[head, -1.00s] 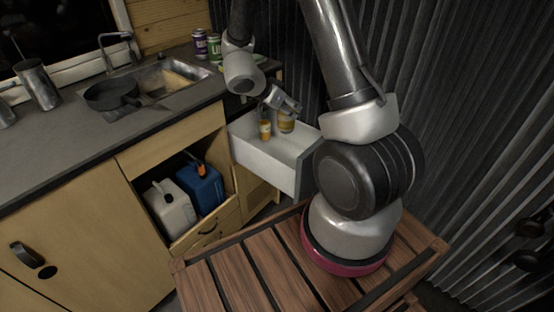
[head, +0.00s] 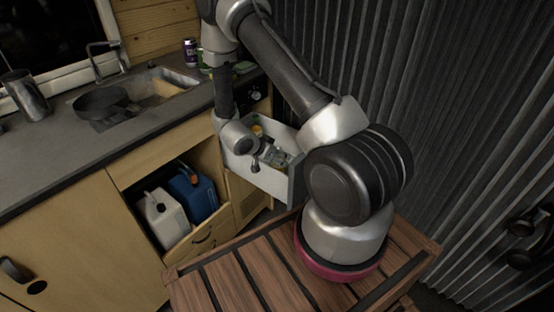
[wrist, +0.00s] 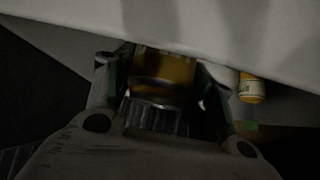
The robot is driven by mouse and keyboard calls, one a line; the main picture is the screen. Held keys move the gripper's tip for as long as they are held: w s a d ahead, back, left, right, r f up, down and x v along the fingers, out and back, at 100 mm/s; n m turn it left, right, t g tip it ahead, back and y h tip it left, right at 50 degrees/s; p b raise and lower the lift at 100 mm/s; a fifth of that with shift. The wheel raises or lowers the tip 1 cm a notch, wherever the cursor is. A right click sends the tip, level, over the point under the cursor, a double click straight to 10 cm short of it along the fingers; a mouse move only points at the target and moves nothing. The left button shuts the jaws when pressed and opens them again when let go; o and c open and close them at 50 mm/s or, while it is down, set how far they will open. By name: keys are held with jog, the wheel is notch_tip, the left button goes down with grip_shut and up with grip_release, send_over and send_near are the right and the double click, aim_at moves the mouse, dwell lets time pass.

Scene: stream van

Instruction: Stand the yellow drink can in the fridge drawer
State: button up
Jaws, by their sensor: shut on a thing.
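The yellow drink can (wrist: 165,72) is between the two fingers of my gripper (wrist: 160,84) in the wrist view, and the gripper is shut on it. In the head view my gripper (head: 272,157) is low inside the open white fridge drawer (head: 262,178). There the held can is hidden or too small to make out behind the gripper and drawer wall. The wrist view is dark, and I cannot tell whether the can touches the drawer floor.
A small yellow container with a pale label (wrist: 251,88) is in the drawer, to the right of my gripper in the wrist view. A counter with a sink and pan (head: 100,101) is at left. Blue (head: 194,193) and white (head: 163,219) jerrycans sit in the cabinet below.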

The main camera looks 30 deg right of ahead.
aim_at(282, 169)
jog(key=shift+f, duration=0.7)
jog(key=shift+f, duration=0.55)
jog(key=o, duration=1.3)
jog(key=shift+s+f, duration=0.15)
jog(key=shift+f, duration=0.05)
